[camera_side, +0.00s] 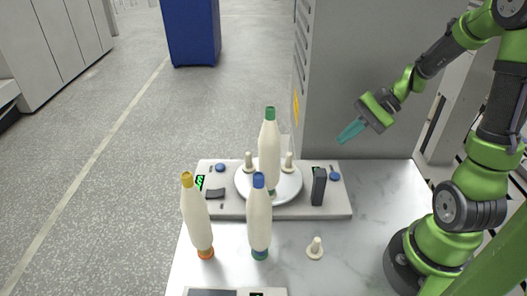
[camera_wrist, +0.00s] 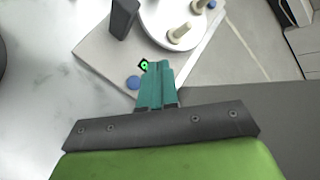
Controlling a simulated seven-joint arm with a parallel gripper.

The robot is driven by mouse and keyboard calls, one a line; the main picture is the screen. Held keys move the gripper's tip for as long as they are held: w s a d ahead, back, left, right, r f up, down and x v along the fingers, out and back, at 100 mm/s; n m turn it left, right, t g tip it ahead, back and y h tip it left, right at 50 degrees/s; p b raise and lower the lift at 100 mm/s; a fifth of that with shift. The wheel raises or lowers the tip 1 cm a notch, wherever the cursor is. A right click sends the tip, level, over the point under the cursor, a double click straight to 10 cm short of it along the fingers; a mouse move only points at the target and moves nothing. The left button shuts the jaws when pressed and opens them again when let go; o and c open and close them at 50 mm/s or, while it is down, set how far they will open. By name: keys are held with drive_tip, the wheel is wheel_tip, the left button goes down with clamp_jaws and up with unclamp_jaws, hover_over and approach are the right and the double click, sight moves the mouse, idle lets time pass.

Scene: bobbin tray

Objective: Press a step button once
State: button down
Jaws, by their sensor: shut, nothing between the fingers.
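The grey tray unit (camera_side: 330,208) carries two round blue step buttons. One step button (camera_side: 335,176) is at its right end beside a dark upright block (camera_side: 318,187), and the other step button (camera_side: 220,167) is at its back left. My gripper (camera_side: 342,139) is in the air above and behind the right end, its teal fingers together and empty, pointing down-left. In the wrist view, the fingertips (camera_wrist: 158,64) overlap the unit's edge, with a blue button (camera_wrist: 133,82) just left of the fingers and a small green display (camera_wrist: 144,65) beside the tips. No contact with a button shows.
A white turntable (camera_side: 243,190) carries pegs and a green-topped bobbin (camera_side: 269,140). A yellow-topped bobbin (camera_side: 196,217) and a blue-topped bobbin (camera_side: 259,219) stand in front. A lone cream peg (camera_side: 315,247) stands on the marble table (camera_side: 365,230), whose right part is mostly clear.

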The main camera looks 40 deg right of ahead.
sight(338, 175)
idle(0.3)
drive_tip(key=shift+f, duration=4.45)
drive_tip(key=shift+a+f, duration=0.1)
drive_tip(key=shift+f, duration=0.3)
drive_tip(key=shift+f, duration=0.4)
drive_tip(key=shift+r, duration=0.85)
